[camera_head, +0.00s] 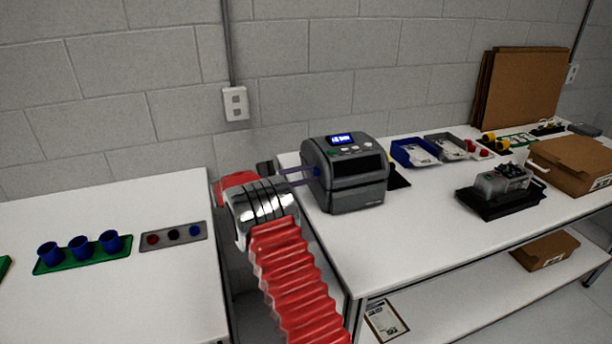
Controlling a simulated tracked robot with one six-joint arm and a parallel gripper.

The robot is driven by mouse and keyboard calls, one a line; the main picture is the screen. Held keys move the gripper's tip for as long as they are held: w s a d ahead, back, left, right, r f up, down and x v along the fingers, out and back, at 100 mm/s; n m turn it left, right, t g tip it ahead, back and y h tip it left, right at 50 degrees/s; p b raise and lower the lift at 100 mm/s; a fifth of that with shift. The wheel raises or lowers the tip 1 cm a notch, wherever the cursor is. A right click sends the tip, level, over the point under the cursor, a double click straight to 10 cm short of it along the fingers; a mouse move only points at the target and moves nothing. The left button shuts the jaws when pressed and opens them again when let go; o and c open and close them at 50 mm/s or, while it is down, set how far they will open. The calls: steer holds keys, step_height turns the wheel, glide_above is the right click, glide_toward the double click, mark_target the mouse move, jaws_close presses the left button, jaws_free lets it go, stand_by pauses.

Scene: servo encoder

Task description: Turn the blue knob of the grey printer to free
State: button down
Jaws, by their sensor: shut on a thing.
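The grey printer (345,188) stands at the left end of the right-hand white table, with a lit blue display on its top. Its blue knob (316,172) shows as a small blue spot on the printer's left side. My gripper (312,176) reaches in from the left with two thin purple-grey fingers, their tips at the knob. It is shut on the blue knob. The knob's setting and any markings around it are too small to read.
The right-hand table (420,215) has free room in front of the printer. A black tray with a device (500,190), a blue bin (414,152) and a cardboard box (575,165) stand further right. A separate left table (120,290) holds blue cups (80,247).

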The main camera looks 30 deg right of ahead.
steer(key=shift+f+m, duration=0.1)
steer(key=shift+m, duration=0.4)
steer(key=c, duration=1.6)
jaws_free()
steer(key=shift+o, duration=0.2)
steer(key=shift+a, duration=0.15)
steer(key=v, duration=1.3)
steer(key=shift+w+a, duration=0.15)
steer(key=shift+a, duration=0.15)
steer(key=shift+f, duration=0.1)
